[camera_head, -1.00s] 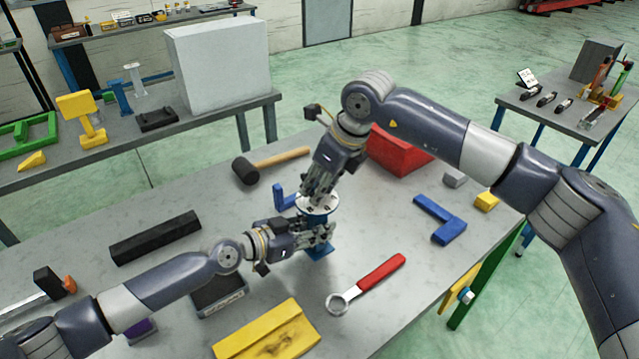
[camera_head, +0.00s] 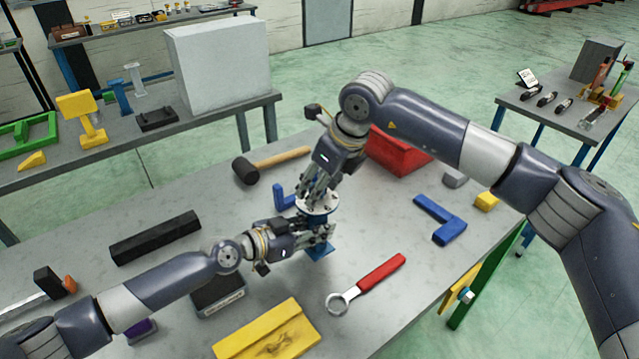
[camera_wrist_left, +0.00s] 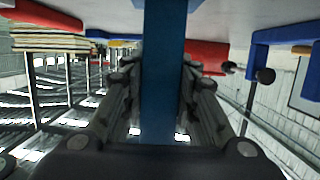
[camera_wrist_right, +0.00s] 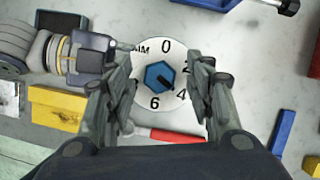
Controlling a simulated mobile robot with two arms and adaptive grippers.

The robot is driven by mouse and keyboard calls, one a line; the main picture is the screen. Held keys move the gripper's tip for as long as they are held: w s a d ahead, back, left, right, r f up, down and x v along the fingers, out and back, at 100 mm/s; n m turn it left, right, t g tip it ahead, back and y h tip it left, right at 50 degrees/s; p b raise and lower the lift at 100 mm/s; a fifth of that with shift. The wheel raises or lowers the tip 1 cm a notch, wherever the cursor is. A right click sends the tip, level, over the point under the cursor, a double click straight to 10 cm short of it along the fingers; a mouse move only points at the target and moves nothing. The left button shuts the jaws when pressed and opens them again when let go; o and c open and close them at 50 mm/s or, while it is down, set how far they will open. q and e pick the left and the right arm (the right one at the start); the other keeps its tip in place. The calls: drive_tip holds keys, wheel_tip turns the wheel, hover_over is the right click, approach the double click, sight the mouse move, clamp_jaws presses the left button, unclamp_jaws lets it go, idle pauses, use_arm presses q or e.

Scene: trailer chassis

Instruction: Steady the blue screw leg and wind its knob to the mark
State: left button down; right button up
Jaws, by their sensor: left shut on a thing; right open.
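The blue screw leg (camera_head: 320,252) stands upright on the workbench. My left gripper (camera_head: 318,238) is shut on its post, which shows as a blue column (camera_wrist_left: 163,60) between the fingers in the left wrist view. A white dial (camera_head: 318,205) sits on top of the leg. In the right wrist view the dial (camera_wrist_right: 147,56) carries the figures 0, 2, 4 and 6. The blue hexagonal knob (camera_wrist_right: 155,76) is at its centre, its dark pointer line aimed to the lower right, near the 4. My right gripper (camera_wrist_right: 160,66) is open, with one finger either side of the knob and apart from it.
A red-handled ring wrench (camera_head: 375,276), a yellow plate (camera_head: 265,335) and a blue angled piece (camera_head: 440,220) lie around the leg. A mallet (camera_head: 275,160), a red box (camera_head: 400,150) and a black bar (camera_head: 155,238) lie farther back.

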drive_tip(key=v, duration=1.2)
use_arm(q)
drive_tip(key=c, duration=1)
unclamp_jaws()
drive_tip(key=shift+o, duration=0.2)
